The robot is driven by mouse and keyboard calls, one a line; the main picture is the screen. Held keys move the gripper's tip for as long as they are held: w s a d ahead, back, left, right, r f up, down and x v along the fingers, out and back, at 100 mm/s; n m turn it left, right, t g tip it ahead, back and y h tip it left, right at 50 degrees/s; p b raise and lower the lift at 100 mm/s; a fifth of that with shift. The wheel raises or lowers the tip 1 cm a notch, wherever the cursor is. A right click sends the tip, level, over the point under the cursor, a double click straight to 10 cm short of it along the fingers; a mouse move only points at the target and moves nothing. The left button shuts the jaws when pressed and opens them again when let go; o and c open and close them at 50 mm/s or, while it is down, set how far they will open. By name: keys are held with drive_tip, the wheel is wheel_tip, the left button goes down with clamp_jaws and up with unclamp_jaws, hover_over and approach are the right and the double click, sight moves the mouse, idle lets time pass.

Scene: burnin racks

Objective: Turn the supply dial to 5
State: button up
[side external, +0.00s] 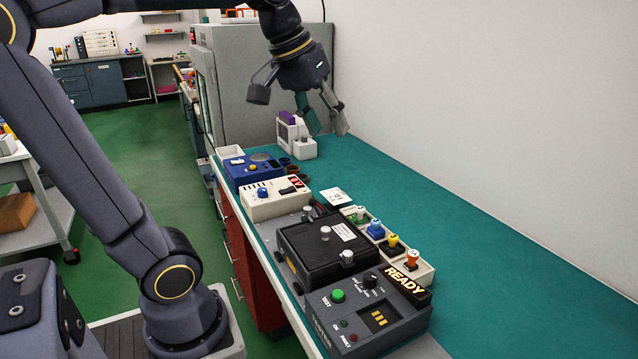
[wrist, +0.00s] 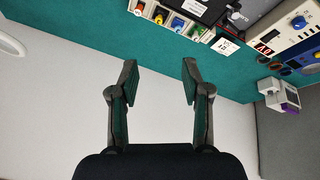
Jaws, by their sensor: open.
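The supply looks to be the cream box (side external: 284,205) with a red display, on the bench in the side view. Its blue dial (side external: 263,193) is on the front face. In the wrist view the blue dial (wrist: 298,22) shows at the top right corner, with the red display (wrist: 264,48) near it. The dial's setting is too small to read. My gripper (side external: 326,122) is open and empty, in the air above the bench, beyond the supply. In the wrist view its fingers (wrist: 159,68) are apart with nothing between them.
A blue instrument (side external: 252,170) stands beside the supply. A black box (side external: 326,250) and a grey test unit (side external: 368,311) with a READY sign are nearer the camera. A printed card (side external: 335,196) and a bin row with coloured tops (side external: 376,230) lie alongside. The teal bench (side external: 470,260) is clear toward the wall.

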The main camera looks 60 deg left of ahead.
drive_tip(key=shift+o, duration=0.4)
drive_tip(key=w+a+n+g, duration=0.1)
drive_tip(key=w+a+n, duration=0.3)
drive_tip(key=a, duration=0.8)
drive_tip(key=shift+w+y, duration=0.3)
drive_tip(key=shift+w, duration=0.25)
drive_tip(key=n+g, duration=0.3)
drive_tip(key=n, duration=0.4)
hover_over(262, 189)
drive_tip(key=s, duration=0.1)
wheel_tip(262, 189, down, 15)
drive_tip(key=f, duration=1.4)
drive_tip(key=shift+w+d+f, duration=0.1)
drive_tip(key=shift+w+f, duration=0.1)
drive_tip(key=shift+w, duration=0.2)
drive_tip(key=shift+f, duration=0.75)
drive_tip(key=shift+c, duration=0.3)
clamp_jaws()
